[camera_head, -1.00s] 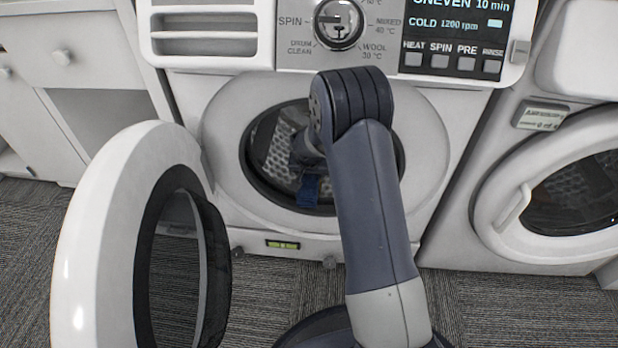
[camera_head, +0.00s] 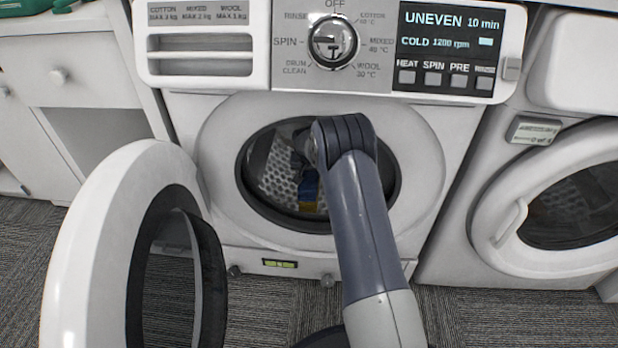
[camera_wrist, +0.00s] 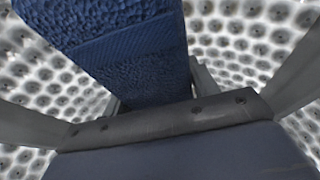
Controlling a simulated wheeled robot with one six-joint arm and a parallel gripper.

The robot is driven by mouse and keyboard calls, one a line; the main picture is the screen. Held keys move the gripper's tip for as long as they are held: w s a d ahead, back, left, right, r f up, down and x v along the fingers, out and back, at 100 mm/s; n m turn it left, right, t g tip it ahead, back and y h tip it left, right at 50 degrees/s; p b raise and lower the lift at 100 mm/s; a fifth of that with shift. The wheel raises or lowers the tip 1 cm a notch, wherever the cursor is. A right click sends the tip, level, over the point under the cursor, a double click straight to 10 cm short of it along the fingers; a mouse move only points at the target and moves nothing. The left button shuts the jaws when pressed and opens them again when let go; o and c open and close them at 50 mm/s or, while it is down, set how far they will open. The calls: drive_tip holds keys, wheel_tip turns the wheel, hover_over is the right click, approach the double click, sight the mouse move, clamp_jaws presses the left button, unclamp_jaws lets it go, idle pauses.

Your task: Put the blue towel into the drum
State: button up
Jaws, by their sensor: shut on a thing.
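The blue towel (camera_wrist: 130,50) hangs in my gripper (camera_wrist: 155,88), which is shut on it; the wrist view shows its looped texture and a flat woven band. The perforated metal drum (camera_wrist: 240,45) surrounds the towel in that view. In the head view, the drum (camera_head: 272,182) shows through the open round doorway of the middle washer. A small part of the towel (camera_head: 308,184) shows inside the doorway, below my wrist. My arm covers the right part of the opening. Whether the towel touches the drum wall is unclear.
The washer's open door (camera_head: 85,225) stands out to the left. A dark rubber seal (camera_head: 247,190) rings the opening. A small yellow patch (camera_head: 307,206) shows below the towel; I cannot tell what it is. Another washer with a shut door (camera_head: 482,225) stands at the right.

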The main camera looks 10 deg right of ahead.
drive_tip(key=shift+w+d, duration=0.15)
drive_tip(key=shift+w, duration=0.3)
